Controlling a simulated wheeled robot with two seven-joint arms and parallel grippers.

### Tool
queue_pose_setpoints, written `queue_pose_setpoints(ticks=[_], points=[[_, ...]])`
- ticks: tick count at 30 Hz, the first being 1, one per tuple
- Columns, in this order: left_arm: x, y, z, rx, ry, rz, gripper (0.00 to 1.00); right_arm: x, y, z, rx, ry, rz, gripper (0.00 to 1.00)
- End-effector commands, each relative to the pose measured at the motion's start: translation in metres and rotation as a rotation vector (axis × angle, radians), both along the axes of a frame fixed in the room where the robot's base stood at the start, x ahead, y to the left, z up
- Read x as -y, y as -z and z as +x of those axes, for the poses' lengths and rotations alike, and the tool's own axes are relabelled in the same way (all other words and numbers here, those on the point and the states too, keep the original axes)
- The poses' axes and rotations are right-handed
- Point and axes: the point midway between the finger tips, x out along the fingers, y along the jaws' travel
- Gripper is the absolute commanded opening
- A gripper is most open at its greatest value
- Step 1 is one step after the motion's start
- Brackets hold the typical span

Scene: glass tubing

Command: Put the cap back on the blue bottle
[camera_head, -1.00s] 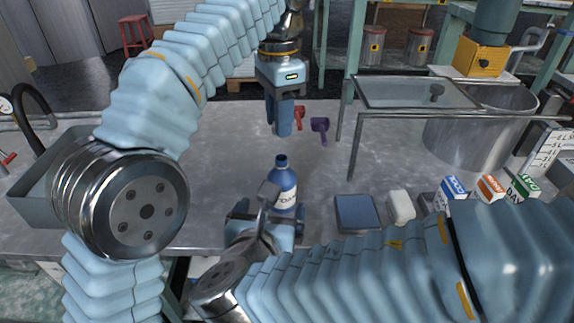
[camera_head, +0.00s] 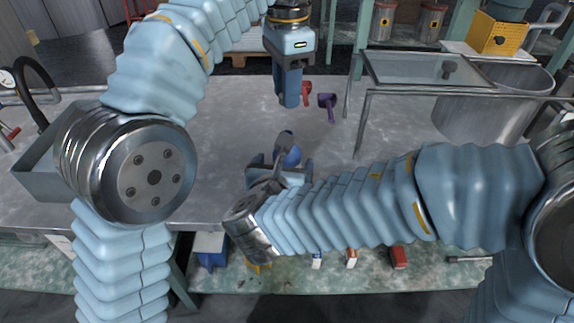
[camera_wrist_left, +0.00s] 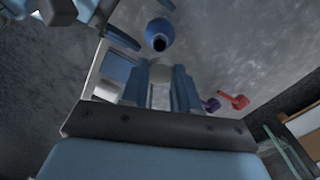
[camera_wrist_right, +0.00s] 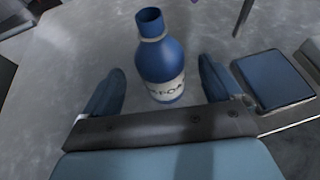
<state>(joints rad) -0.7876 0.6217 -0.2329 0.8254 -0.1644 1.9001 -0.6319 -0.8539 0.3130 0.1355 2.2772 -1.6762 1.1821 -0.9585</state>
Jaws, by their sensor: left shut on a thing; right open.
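The blue bottle (camera_wrist_right: 163,62) with a white label stands upright on the table, its dark mouth uncapped in the left wrist view (camera_wrist_left: 159,36). In the head view my right arm hides most of the bottle (camera_head: 288,152). My right gripper (camera_wrist_right: 160,68) is open, its fingers on either side of the bottle with gaps visible. My left gripper (camera_head: 289,100) is above and beyond the bottle, pointing down, shut on a pale grey-white piece, apparently the cap (camera_wrist_left: 160,74). In the head view its fingers hide the cap.
A red scoop (camera_head: 306,90) and a purple scoop (camera_head: 328,104) lie near the left gripper. A blue flat block (camera_wrist_right: 273,79) lies right of the bottle. A large metal pot (camera_head: 490,105) and glass-topped stand (camera_head: 425,68) are at the right. The table's middle left is clear.

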Motion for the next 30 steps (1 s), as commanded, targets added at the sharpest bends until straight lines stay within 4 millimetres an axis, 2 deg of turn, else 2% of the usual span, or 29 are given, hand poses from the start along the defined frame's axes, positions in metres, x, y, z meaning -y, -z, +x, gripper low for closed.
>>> queue_pose_setpoints(ticks=[3,9,20,23,30], points=[[0.0,0.0,0.0,0.0,0.0,0.0,0.02,0.003,0.008,0.018,-0.002,0.003,-0.001,0.92],[0.0,0.0,0.0,0.0,0.0,0.0,0.02,0.006,0.015,0.035,-0.001,0.001,0.001,0.92],[0.0,0.0,0.0,0.0,0.0,0.0,0.02,0.007,0.017,0.04,0.0,0.001,0.0,0.92],[0.0,0.0,0.0,0.0,0.0,0.0,0.02,0.007,0.017,0.039,0.0,0.0,0.0,0.8],[0.0,0.0,0.0,0.0,0.0,0.0,0.02,0.007,0.016,0.039,0.0,0.0,0.0,0.43]])
